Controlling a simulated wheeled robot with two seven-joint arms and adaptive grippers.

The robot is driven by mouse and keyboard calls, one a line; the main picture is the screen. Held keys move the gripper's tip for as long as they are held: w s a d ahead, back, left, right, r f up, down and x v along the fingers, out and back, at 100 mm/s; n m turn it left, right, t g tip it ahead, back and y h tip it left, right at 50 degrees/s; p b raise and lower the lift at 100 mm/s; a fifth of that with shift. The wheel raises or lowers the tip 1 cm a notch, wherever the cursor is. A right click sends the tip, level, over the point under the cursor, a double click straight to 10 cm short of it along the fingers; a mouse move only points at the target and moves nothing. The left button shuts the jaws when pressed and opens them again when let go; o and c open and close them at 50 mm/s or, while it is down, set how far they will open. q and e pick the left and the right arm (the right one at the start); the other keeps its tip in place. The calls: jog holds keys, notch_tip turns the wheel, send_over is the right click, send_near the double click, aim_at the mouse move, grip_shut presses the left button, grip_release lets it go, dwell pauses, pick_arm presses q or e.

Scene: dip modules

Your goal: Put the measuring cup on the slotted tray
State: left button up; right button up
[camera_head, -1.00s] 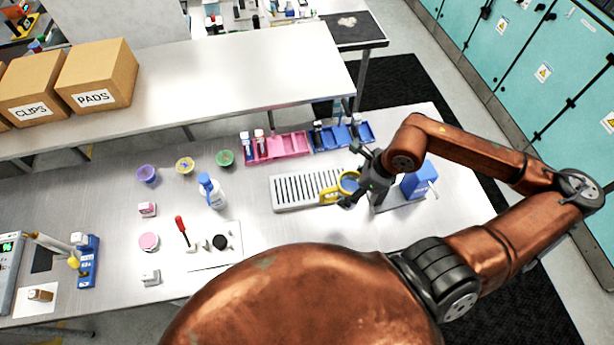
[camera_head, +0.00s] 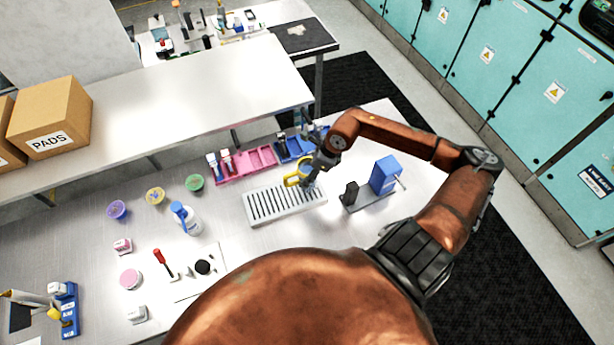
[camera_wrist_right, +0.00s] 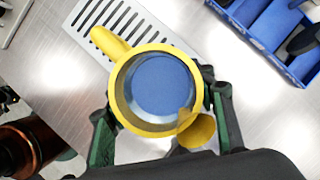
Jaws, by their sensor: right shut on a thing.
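The measuring cup is yellow with a blue inside and a side handle. In the head view the cup (camera_head: 297,177) is at my right gripper (camera_head: 312,172), over the far right end of the slotted tray (camera_head: 262,217). In the right wrist view the cup (camera_wrist_right: 157,90) sits between the two fingers of my right gripper (camera_wrist_right: 160,118), which is shut on it. The grey slotted tray (camera_wrist_right: 75,20) shows beyond the cup there, under the handle side. Whether the cup touches the tray cannot be told. My left gripper is not in view.
Pink (camera_head: 247,163) and blue (camera_head: 292,147) compartment bins stand behind the tray. A blue device on a grey base (camera_head: 384,176) stands to its right. A white bottle (camera_head: 187,222) and small coloured bowls (camera_head: 155,196) are to the left. A shelf (camera_head: 200,90) runs behind.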

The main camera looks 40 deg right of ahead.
jog(key=shift+w+f, duration=0.25)
jog(key=shift+f, duration=0.05)
notch_tip(320, 180, down, 2)
jog(key=shift+f+p, duration=0.1)
jog(key=shift+p, duration=0.65)
jog(key=shift+d+f, duration=0.1)
jog(key=shift+f, duration=0.4)
jog(key=shift+f, duration=0.1)
jog(key=o, duration=1.3)
